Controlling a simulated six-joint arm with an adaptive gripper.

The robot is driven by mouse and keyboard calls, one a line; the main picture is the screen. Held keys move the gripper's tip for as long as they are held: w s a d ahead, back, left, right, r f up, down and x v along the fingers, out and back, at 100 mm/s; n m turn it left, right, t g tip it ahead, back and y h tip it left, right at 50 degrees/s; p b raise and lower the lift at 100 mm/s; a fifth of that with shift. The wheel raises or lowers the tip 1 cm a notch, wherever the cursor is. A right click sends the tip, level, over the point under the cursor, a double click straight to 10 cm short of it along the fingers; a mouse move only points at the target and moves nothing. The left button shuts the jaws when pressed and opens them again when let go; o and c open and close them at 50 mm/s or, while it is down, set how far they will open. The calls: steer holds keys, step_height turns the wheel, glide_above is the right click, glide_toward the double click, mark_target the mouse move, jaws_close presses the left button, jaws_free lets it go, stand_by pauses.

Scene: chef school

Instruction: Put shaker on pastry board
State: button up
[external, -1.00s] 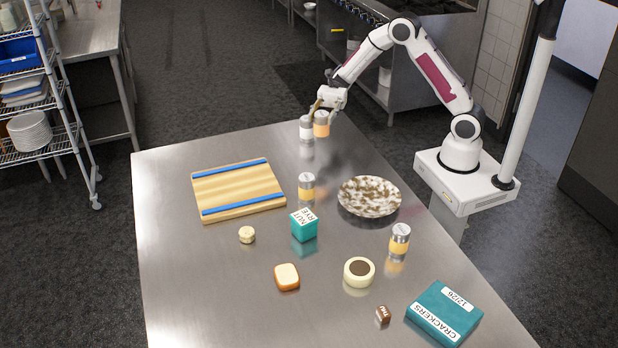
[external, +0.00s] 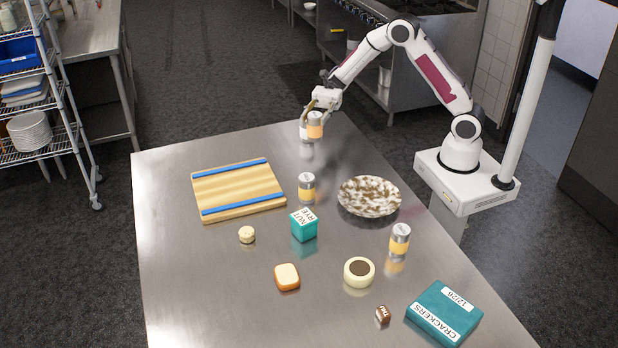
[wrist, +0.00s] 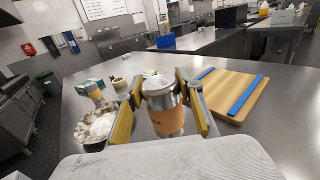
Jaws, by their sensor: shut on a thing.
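My gripper (external: 317,105) is shut on a shaker with an orange band and silver top (external: 315,127); this held shaker also shows upright between the fingers in the wrist view (wrist: 168,121). It is at the far end of the table and appears to be above the surface. The pastry board (external: 237,188) is pale wood with two blue strips, bare, lying to the left of my gripper; in the wrist view the board (wrist: 228,92) is at right.
Two more yellow-banded shakers stand mid-table (external: 307,188) and at right (external: 400,240). A speckled bowl (external: 369,196), a teal box (external: 304,225), a round cheese-like item (external: 359,271) and a crackers box (external: 444,312) occupy the table. The table's left front is clear.

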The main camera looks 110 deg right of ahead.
steer(key=w+a+r+m+t+h, duration=0.1)
steer(key=w+a, duration=0.3)
steer(key=w, duration=0.7)
steer(key=w+a+r+m+t+h, duration=0.1)
steer(key=w+a, duration=0.3)
steer(key=w, duration=0.8)
steer(key=shift+w+a+r+m+t+h, duration=0.25)
steer(key=shift+w+a+m+t+h, duration=0.1)
steer(key=shift+m+t+h, duration=0.45)
steer(key=shift+s+f, duration=0.1)
step_height(320, 180, down, 6)
steer(key=shift+f, duration=0.1)
steer(key=shift+f, duration=1.85)
steer(key=shift+f, duration=0.15)
steer(key=o, duration=1.2)
